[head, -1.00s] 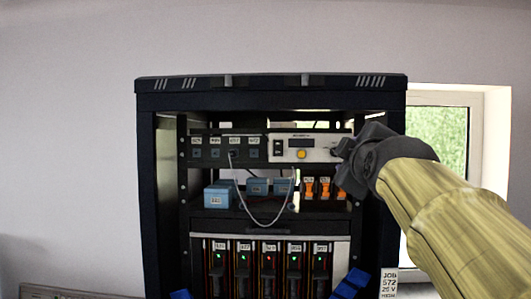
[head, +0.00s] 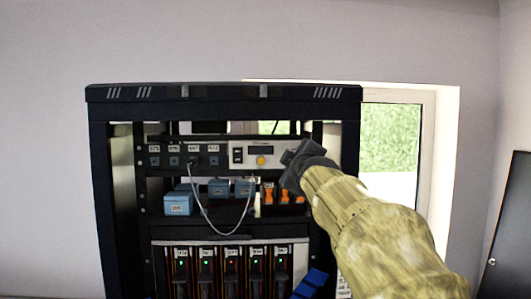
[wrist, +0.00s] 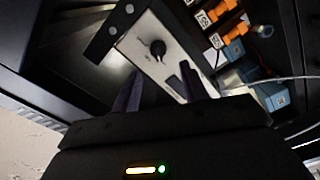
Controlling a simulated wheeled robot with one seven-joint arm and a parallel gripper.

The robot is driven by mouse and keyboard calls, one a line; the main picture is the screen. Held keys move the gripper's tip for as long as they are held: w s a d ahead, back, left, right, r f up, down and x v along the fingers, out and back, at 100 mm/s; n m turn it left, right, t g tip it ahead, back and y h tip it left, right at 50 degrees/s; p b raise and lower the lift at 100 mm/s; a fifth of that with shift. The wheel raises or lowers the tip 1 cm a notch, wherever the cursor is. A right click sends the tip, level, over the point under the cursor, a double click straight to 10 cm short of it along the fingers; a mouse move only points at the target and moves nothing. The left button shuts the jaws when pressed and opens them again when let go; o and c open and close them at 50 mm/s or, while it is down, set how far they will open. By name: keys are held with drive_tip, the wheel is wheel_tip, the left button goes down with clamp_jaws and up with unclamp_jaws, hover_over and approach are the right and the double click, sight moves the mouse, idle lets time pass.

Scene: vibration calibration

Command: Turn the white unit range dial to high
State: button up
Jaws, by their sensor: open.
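The white unit (head: 243,147) is a pale panel high in the dark rack, with a small display, a yellow button and a black switch. Its black round dial (wrist: 158,48) shows in the wrist view, with a light mark on its lower edge; scale labels are too small to read. In the head view my gripper hides the dial. My gripper (head: 297,162) is at the panel's right end. In the wrist view my gripper (wrist: 161,74) is open and empty, its two dark fingers just below the dial, one either side; I see no contact.
Left of the unit is a dark panel (head: 185,153) with labelled sockets and a hanging grey cable (head: 214,231). Below are blue boxes (head: 178,204) and orange parts (head: 269,196). The rack's right post (head: 350,150) stands close to my arm.

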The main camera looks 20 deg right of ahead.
drive_tip(key=p+x, duration=0.1)
drive_tip(key=x, duration=0.4)
drive_tip(key=shift+s, duration=0.1)
drive_tip(key=shift+c, duration=0.2)
clamp_jaws()
